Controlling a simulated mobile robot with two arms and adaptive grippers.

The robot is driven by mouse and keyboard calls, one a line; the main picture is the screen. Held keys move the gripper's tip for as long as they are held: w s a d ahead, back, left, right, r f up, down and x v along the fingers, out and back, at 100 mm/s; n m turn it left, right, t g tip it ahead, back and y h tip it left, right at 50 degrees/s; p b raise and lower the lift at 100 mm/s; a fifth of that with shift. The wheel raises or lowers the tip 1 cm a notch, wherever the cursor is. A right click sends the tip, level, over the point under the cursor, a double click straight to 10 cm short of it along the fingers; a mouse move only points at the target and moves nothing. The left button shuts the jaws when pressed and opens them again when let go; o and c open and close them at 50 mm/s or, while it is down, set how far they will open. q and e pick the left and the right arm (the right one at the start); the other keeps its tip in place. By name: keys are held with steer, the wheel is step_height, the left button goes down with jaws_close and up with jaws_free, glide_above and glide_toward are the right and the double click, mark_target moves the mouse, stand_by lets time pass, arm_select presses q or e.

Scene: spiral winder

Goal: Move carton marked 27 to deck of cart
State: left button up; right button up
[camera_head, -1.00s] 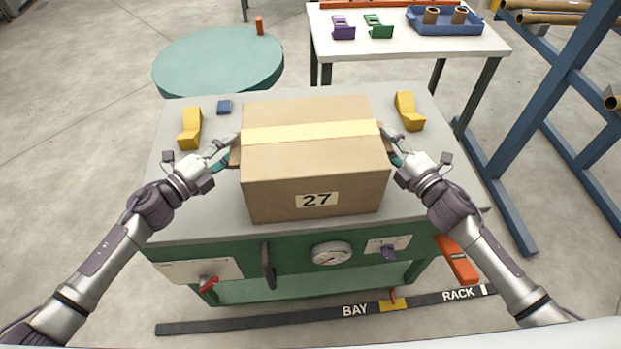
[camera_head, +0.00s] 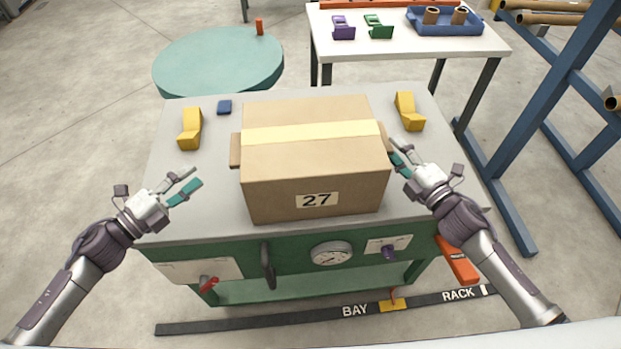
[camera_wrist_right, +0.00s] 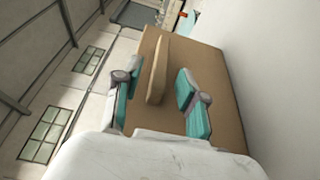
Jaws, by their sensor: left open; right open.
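The brown carton marked 27 (camera_head: 313,165), with a pale tape strip across its top, sits upright on the grey top (camera_head: 190,215) of a green-bodied unit. A tan handle (camera_head: 235,150) sticks out of its left side. My left gripper (camera_head: 197,178) is open and empty, left of the carton and apart from it. My right gripper (camera_head: 397,156) is open close to the carton's right side. In the right wrist view, the open fingers stand on either side of the right-hand handle (camera_wrist_right: 158,70), with gaps between. The wheels or feet of the unit are hidden.
Behind are a round teal table (camera_head: 218,65) and a white table (camera_head: 400,45) with parts. A blue rack (camera_head: 560,105) stands right. A gauge (camera_head: 332,253) and levers are on the front.

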steer(key=v, duration=0.8)
steer(key=shift+s+d, duration=0.15)
steer(key=shift+s, duration=0.2)
